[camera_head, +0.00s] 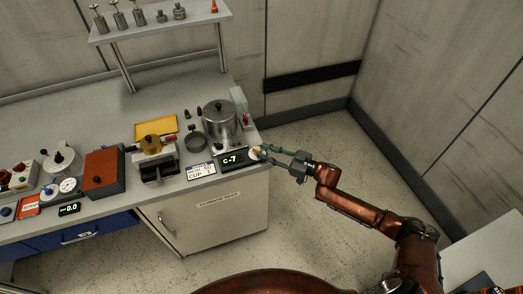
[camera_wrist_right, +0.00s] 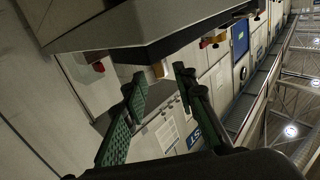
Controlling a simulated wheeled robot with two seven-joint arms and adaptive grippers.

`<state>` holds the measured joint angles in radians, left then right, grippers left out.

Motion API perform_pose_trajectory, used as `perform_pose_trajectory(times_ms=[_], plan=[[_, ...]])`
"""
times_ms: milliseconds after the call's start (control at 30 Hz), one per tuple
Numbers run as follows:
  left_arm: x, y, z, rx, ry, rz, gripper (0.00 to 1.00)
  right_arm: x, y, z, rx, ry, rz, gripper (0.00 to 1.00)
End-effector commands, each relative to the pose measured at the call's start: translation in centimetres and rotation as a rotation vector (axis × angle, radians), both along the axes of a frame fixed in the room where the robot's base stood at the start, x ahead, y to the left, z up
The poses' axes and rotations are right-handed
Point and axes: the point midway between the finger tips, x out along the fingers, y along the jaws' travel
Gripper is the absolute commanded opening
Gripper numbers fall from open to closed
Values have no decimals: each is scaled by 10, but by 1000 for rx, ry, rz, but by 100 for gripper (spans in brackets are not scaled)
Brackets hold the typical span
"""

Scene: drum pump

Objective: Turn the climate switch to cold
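The climate switch (camera_head: 256,153) is a small pale round knob on the front right corner of the bench, right of a dark box with the display "C-7" (camera_head: 231,160). My right gripper (camera_head: 264,153) reaches it from the right, with its green fingers apart. In the right wrist view, the open fingers (camera_wrist_right: 160,76) point at a small cream-orange knob (camera_wrist_right: 158,70) on the edge of a dark panel. The knob shows between the fingertips; I cannot tell whether they touch it. My left gripper is not in view.
A metal pot (camera_head: 219,122) stands behind the display box. A label card (camera_head: 201,171) and a gold-topped device (camera_head: 152,150) are to its left. A raised shelf (camera_head: 160,24) holds several metal parts. The floor right of the cabinet (camera_head: 218,213) is clear.

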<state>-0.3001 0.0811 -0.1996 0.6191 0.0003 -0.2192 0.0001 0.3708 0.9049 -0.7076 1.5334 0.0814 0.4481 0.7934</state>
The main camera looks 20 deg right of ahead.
Motion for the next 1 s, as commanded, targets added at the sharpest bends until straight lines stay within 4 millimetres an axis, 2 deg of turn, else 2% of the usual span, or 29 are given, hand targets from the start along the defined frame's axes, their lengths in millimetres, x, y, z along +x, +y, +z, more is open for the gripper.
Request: perform_pose_trajectory(times_ms=[200, 400, 600, 1000], plan=[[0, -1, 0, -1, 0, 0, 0, -32, -37, -1, -4, 2, -2, 26], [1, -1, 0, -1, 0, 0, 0, -54, -61, -1, -1, 1, -2, 26], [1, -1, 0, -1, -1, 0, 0, -64, -71, 1, -1, -1, -2, 26], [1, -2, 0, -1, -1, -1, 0, -64, -71, 1, 0, -1, -1, 26]])
